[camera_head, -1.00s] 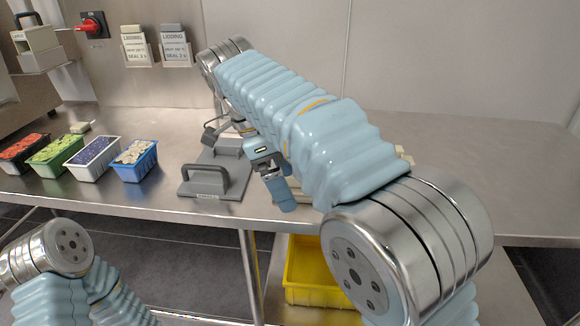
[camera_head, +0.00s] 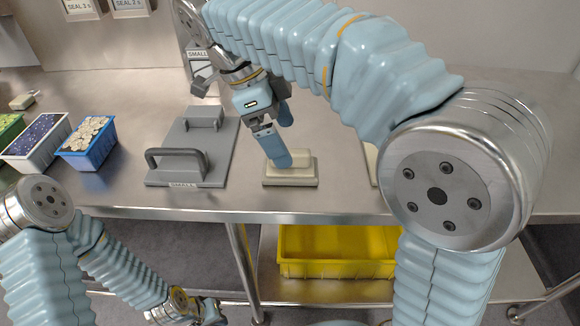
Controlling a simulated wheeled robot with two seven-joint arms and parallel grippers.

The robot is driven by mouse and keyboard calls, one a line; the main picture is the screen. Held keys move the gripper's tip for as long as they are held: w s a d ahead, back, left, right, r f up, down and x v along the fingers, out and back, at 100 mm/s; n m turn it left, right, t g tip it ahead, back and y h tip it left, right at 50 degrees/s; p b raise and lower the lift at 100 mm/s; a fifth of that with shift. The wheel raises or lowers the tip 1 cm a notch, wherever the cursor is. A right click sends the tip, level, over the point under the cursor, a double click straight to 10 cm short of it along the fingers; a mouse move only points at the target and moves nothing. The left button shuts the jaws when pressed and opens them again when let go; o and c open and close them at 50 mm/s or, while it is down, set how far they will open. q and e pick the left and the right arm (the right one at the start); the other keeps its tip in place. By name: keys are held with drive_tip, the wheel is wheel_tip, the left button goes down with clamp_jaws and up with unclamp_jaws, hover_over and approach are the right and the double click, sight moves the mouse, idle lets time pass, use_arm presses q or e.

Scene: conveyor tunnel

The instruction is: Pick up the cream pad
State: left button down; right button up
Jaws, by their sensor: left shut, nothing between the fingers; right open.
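A cream pad (camera_head: 295,180) with a raised block on a flat base lies near the front of the steel table, right of the grey SMALL plate. My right gripper (camera_head: 281,138) reaches down over it, open, with one blue finger overlapping the pad's left part. Whether that finger touches the pad I cannot tell. A second cream piece (camera_head: 371,160) shows further right, mostly hidden behind my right arm. My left gripper (camera_head: 212,311) is shut and empty, low at the bottom of the view, below the table edge.
The grey plate with a handle (camera_head: 183,158) stands close left of the pad. Blue (camera_head: 90,152) and white (camera_head: 38,152) bins, both filled, stand at the left. A yellow crate (camera_head: 338,268) sits on the shelf below. My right arm covers much of the table's right side.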

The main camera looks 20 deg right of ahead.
sight(290, 151)
drive_tip(key=x, duration=0.6)
drive_tip(key=shift+s+f+b, duration=0.15)
drive_tip(key=shift+s+b, duration=0.1)
drive_tip(key=shift+b, duration=0.05)
drive_tip(key=c, duration=1.1)
